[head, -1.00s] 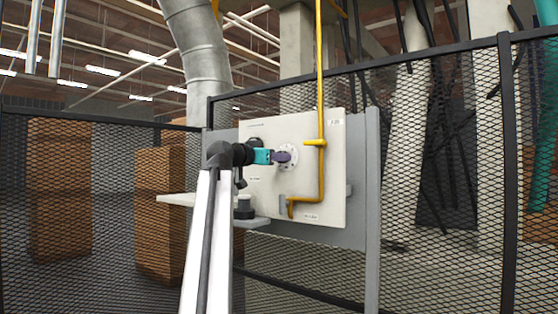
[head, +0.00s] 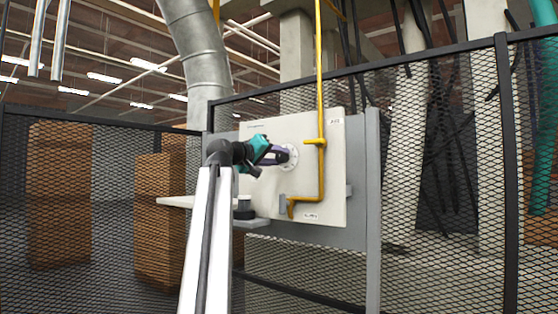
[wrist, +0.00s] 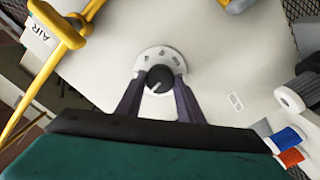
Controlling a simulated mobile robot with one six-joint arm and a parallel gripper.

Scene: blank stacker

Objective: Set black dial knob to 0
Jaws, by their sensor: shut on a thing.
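The black dial knob (wrist: 158,79) sits at the middle of a round, light grey marked plate (wrist: 152,56) on the cream panel. A pale pointer line on the knob slants toward the lower left in the wrist view. My gripper (wrist: 158,86) is shut on the knob, one dark finger on each side of it. In the head view my gripper (head: 279,155) reaches to the plate (head: 291,156) on the panel, and the knob is hidden behind the fingers. The plate's marks are too small to read.
A yellow pipe (head: 321,100) with a handle runs down the panel right of the dial. In the wrist view, blue (wrist: 286,138) and red (wrist: 291,158) parts stand at lower right. Black mesh fence (head: 440,200) surrounds the area.

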